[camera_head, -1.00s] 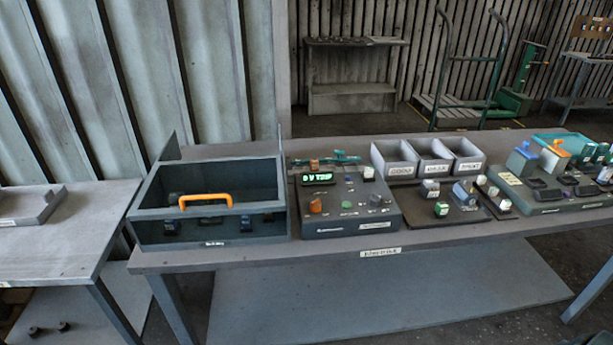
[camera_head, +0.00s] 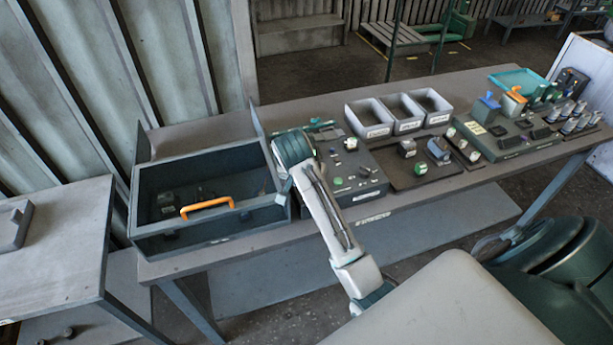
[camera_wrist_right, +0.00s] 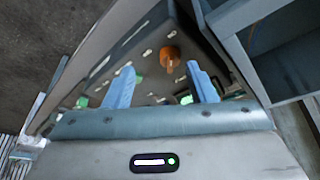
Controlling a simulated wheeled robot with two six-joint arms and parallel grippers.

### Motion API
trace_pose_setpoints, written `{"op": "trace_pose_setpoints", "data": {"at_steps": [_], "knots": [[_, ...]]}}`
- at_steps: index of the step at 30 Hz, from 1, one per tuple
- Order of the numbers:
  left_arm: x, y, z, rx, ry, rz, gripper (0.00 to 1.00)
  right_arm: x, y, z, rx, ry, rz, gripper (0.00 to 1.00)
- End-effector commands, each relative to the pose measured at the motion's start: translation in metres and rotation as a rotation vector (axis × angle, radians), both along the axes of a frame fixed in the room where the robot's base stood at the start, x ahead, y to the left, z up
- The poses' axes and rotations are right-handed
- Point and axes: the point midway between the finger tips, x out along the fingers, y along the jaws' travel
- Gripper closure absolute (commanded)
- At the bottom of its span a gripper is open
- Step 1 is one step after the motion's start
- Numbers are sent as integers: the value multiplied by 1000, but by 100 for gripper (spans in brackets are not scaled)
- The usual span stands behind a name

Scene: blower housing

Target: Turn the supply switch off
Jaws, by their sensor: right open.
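The dark control panel (camera_head: 372,190) stands on the bench, right of the box with the orange handle. It carries small knobs, buttons and labels too small to read, so I cannot tell which is the supply switch. In the head view my right arm covers the panel's left part. The right wrist view shows the panel (camera_wrist_right: 146,42) close up with an orange knob (camera_wrist_right: 170,57). My right gripper (camera_wrist_right: 162,82) is open and empty, its two blue fingers apart, with the knob showing beyond the gap between them. A green-lit display (camera_wrist_right: 185,98) is partly hidden by a finger. My left gripper is out of view.
The open dark box (camera_head: 165,240) with an orange handle (camera_head: 207,207) stands close left of the panel. Grey bins (camera_head: 370,118) and a dark board (camera_head: 405,180) with small parts sit to its right. A device (camera_head: 510,145) is farther right.

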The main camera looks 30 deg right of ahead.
Motion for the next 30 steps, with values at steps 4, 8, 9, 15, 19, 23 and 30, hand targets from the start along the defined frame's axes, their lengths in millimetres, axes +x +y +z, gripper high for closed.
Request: {"op": "trace_pose_setpoints", "data": {"at_steps": [4,8,9,15,19,23,30], "knots": [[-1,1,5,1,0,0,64,14,-1,32,10,-23,-87,49],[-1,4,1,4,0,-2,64,17,-3,33,12,-26,-113,49],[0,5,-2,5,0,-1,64,18,-4,28,12,-25,-114,49],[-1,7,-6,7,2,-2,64,24,-15,4,9,-20,-111,49],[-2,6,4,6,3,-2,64,29,-23,-19,11,-20,-111,49],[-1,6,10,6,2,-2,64,33,-30,-40,10,-21,-112,49],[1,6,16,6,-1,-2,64,38,-36,-60,12,-26,-111,49]]}}
